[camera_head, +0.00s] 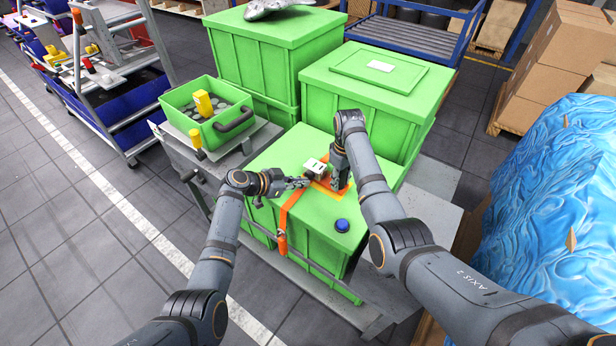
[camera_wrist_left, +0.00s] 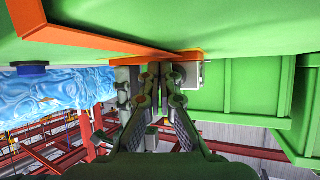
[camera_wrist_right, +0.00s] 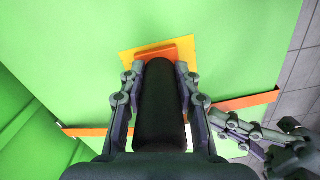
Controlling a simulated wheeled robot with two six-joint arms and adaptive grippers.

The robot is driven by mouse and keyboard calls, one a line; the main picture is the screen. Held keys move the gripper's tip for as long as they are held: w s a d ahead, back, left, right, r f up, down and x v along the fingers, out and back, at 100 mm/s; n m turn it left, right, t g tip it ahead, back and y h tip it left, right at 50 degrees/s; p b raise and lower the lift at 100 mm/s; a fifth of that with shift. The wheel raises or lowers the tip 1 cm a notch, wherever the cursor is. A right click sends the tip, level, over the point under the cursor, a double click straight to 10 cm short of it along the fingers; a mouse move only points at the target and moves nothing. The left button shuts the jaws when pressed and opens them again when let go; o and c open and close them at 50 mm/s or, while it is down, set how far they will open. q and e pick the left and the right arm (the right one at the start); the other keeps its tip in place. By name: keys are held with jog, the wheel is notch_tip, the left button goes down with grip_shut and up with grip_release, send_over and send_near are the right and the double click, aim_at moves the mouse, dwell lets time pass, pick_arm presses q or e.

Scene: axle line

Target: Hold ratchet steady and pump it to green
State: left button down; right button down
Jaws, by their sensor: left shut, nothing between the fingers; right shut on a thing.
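The ratchet sits on an orange strap over the lid of the front green box (camera_head: 290,150). Its pale housing (camera_head: 315,167) shows in the head view; its small markings are too small to read. My right gripper (camera_head: 340,180) points down, shut on the black ratchet handle (camera_wrist_right: 160,105). An orange piece (camera_wrist_right: 155,52) on a yellow plate (camera_wrist_right: 187,50) lies beyond the handle. My left gripper (camera_head: 303,183) is shut and empty, close beside the ratchet; its closed fingers (camera_wrist_left: 160,78) reach the strap area. I cannot tell whether they touch it.
The orange strap (camera_head: 288,208) hangs over the box's front edge. A blue button (camera_head: 342,226) stands on the lid. A green tray (camera_head: 210,100) with yellow parts is on the left, taller green boxes (camera_head: 375,85) behind, a blue-wrapped load (camera_head: 555,200) on the right.

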aim_at(290, 202)
pick_arm(q)
jog(key=shift+w+d, duration=0.5)
jog(key=shift+w, duration=0.05)
dwell(1.0)
jog(key=shift+s+a, duration=0.8)
jog(key=shift+s, duration=0.05)
jog(key=shift+s+a, duration=0.8)
jog(key=shift+s, duration=0.2)
jog(key=shift+s+a, duration=0.8)
jog(key=shift+s, duration=0.15)
dwell(0.8)
jog(key=s+a, duration=0.2)
jog(key=s, duration=0.1)
jog(key=shift+a, duration=0.3)
jog(key=shift+w, duration=0.1)
jog(key=shift+w+d, duration=0.1)
jog(key=shift+d, duration=0.05)
